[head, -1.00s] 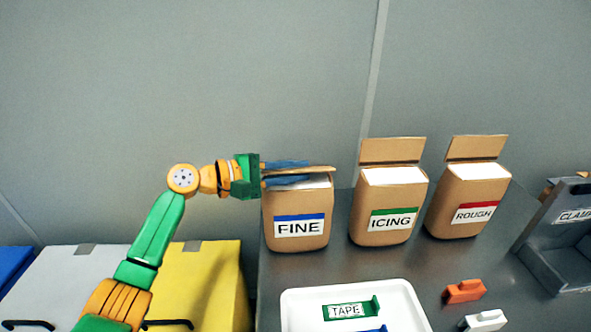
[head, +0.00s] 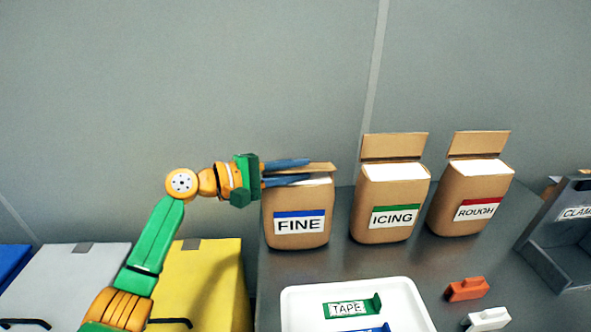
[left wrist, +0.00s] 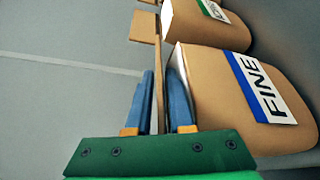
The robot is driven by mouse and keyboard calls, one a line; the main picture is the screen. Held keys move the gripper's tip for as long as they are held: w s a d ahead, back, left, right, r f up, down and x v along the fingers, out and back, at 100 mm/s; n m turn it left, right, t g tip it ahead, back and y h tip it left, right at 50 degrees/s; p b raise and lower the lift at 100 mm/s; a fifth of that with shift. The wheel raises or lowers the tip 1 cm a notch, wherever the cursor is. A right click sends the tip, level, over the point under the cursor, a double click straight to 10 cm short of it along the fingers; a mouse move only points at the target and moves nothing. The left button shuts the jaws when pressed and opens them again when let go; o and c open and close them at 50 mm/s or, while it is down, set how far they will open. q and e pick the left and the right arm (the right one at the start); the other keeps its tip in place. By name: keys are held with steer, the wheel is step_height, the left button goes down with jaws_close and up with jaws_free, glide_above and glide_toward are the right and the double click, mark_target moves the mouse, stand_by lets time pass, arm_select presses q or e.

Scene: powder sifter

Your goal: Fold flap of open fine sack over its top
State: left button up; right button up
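The fine sack (head: 298,238), brown with a blue-striped FINE label, stands upright at the table's left. Its flap (head: 321,168) is tipped over to nearly level, a little above the white top at the visible right end. My left gripper (head: 288,171) reaches in from the left at flap height. Its blue fingers are apart, one above and one below the flap. In the left wrist view the flap (left wrist: 158,65) shows edge-on between the fingers (left wrist: 163,95), with the sack (left wrist: 215,90) at right. My right gripper is not in view.
The icing sack (head: 386,217) and rough sack (head: 456,208) stand to the right with upright flaps. A white tray (head: 300,312) with tape pieces is in front. Orange (head: 466,289) and white (head: 487,319) clamps lie right of it, near a grey clamp bin (head: 560,245).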

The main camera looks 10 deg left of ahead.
mark_target(279, 173)
arm_select(q)
steer(key=b+v, duration=0.1)
steer(key=v, duration=0.6)
steer(key=shift+s+a+b, duration=0.1)
steer(key=shift+s+b, duration=0.05)
steer(key=shift+b, duration=0.25)
